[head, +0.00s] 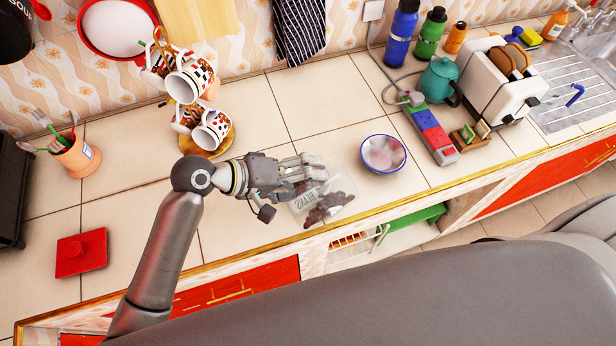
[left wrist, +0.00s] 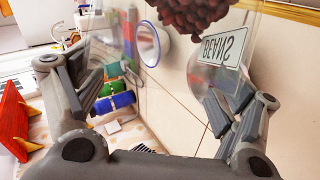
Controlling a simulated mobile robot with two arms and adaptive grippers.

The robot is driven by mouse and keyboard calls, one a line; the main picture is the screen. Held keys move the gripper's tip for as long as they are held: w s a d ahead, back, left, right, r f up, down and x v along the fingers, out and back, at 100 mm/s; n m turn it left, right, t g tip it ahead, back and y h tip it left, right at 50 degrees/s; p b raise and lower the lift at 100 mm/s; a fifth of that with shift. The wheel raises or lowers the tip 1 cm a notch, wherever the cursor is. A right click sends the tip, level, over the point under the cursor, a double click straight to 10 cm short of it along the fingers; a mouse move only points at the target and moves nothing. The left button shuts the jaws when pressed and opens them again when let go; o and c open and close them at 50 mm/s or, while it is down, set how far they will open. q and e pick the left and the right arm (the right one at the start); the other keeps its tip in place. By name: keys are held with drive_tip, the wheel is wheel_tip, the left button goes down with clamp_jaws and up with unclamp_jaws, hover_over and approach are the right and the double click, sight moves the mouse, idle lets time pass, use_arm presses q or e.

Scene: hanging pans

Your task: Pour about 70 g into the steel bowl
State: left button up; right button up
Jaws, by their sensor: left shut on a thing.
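A clear see-through container (head: 346,189) with a "BEANS" label (head: 305,201) holds dark red-brown beans (head: 328,209). My left gripper (head: 312,170) is shut on it. In the left wrist view the container (left wrist: 195,85) spans between the two fingers, with beans (left wrist: 190,12) at the top of the picture. I cannot tell its exact tilt. The steel bowl (head: 384,153), with a blue rim, stands on the counter to the right of the container, apart from it. The bowl (left wrist: 148,43) also shows in the left wrist view. My right gripper is not in view.
A mug tree with several mugs (head: 190,85) stands behind my left arm. A power strip (head: 430,128), a toaster (head: 497,80) and a teal kettle (head: 438,80) stand right of the bowl. A red lid-like square (head: 81,252) lies at left. The counter's front edge (head: 400,206) is near the container.

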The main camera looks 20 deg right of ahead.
use_arm(q)
drive_tip(key=shift+a+r, duration=0.15)
drive_tip(key=shift+a, duration=0.15)
drive_tip(key=shift+w+d, duration=0.2)
drive_tip(key=shift+d, duration=0.05)
drive_tip(key=shift+w+a+b, duration=0.1)
drive_tip(key=shift+a+b, duration=0.25)
drive_tip(key=shift+w+d+g, duration=0.2)
drive_tip(key=shift+w+g, duration=0.05)
drive_tip(key=shift+g, duration=0.05)
drive_tip(key=shift+a, duration=0.1)
drive_tip(key=shift+a+n, duration=0.2)
drive_tip(key=shift+n, duration=0.1)
drive_tip(key=shift+w+d+b, duration=0.25)
drive_tip(key=shift+w+b, duration=0.05)
